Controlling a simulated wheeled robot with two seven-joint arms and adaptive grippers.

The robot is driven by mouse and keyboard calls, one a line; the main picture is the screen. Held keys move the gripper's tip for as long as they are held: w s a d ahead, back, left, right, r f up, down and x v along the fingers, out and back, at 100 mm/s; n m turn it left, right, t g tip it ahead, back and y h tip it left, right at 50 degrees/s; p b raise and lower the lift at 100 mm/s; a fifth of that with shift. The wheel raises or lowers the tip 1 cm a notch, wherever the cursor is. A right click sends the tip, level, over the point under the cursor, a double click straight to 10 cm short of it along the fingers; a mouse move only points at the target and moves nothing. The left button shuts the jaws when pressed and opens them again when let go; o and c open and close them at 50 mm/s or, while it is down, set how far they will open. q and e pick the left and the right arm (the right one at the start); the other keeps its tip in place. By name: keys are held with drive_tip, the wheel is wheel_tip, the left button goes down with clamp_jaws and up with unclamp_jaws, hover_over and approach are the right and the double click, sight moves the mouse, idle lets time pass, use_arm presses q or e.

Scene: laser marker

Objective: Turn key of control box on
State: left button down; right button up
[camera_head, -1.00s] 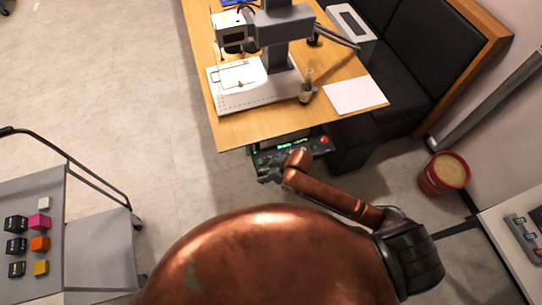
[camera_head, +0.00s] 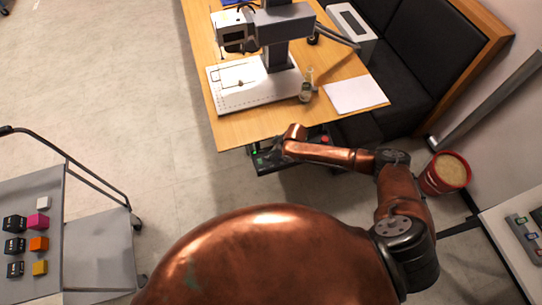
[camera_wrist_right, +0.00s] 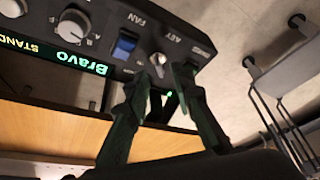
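The control box (camera_head: 268,160) is a dark panel under the front edge of the wooden table, partly hidden by my right arm. In the right wrist view the panel (camera_wrist_right: 120,72) shows knobs, a blue rocker switch and a lit green display. My right gripper (camera_wrist_right: 163,74) is open, with one fingertip on each side of the key switch in the picture. I cannot tell whether either finger touches it. In the head view the right gripper is mostly hidden at the box. My left gripper is not in view.
A laser marker (camera_head: 283,25) and a small bottle (camera_head: 305,91) stand on the table (camera_head: 240,130). A red button (camera_head: 325,139) is on the box. A red bucket (camera_head: 445,174) stands at right. A cart (camera_head: 30,205) with coloured blocks is at left.

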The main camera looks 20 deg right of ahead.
drive_tip(key=shift+x, duration=1.05)
clamp_jaws()
